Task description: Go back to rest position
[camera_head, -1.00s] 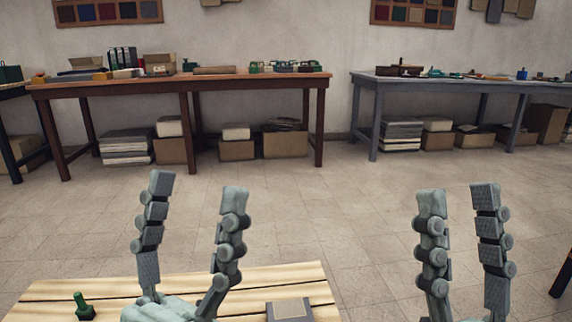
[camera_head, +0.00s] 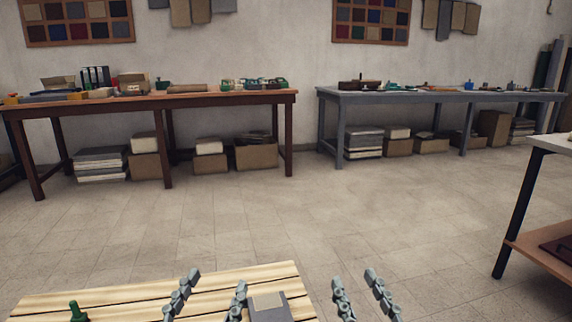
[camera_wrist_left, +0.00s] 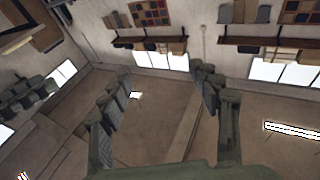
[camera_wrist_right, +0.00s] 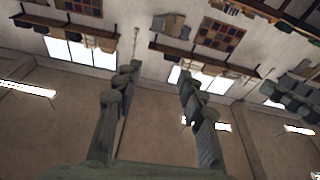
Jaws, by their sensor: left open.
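My left gripper (camera_head: 215,283) is at the bottom of the head view, over the slatted wooden table top. Its fingers are apart and nothing is between them; they also show spread in the left wrist view (camera_wrist_left: 165,85). My right gripper (camera_head: 356,282) is to its right, past the right edge of the wooden top, over the floor. Its fingers are apart and empty, also in the right wrist view (camera_wrist_right: 158,82).
The slatted wooden table (camera_head: 130,297) holds a green-handled object (camera_head: 77,311) and a grey box-like item (camera_head: 268,308). Brown (camera_head: 200,100) and grey (camera_head: 440,96) workbenches stand along the wall. A dark-legged table (camera_head: 515,215) stands at right. The floor between is clear.

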